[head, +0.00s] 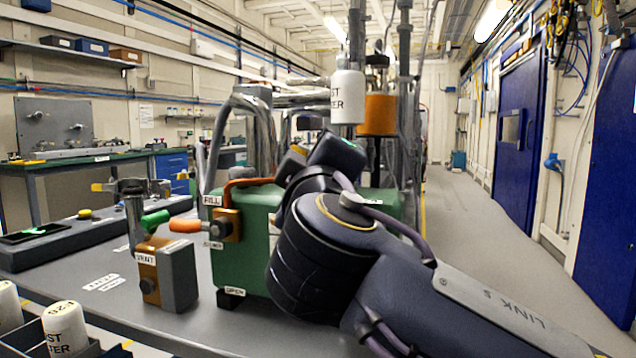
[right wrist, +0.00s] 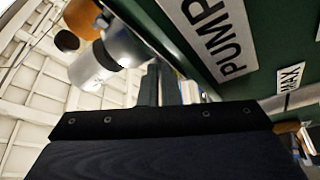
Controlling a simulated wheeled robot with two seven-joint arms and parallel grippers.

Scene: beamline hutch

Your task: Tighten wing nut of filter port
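In the head view a white filter (head: 348,98), its label partly legible as "...ST ...TER", hangs beside a copper-coloured fitting (head: 379,116) above the green pump box (head: 258,208). No wing nut can be made out. My right arm covers much of the pump box and hides its own fingertips in the head view. In the right wrist view my right gripper (right wrist: 170,88) points up along the pump box (right wrist: 178,48), with its narrow fingers close together; their exact gap is unclear. A silver cylinder (right wrist: 120,42) and a copper-coloured part (right wrist: 82,18) lie beyond them. My left gripper is not in view.
A vent block (head: 178,272) with a green-handled valve (head: 155,219) stands left of the pump box. An orange handle (head: 185,226) sticks out from the fill fitting. White canisters (head: 65,328) stand in a dark tray at the lower left. The bench front is partly clear.

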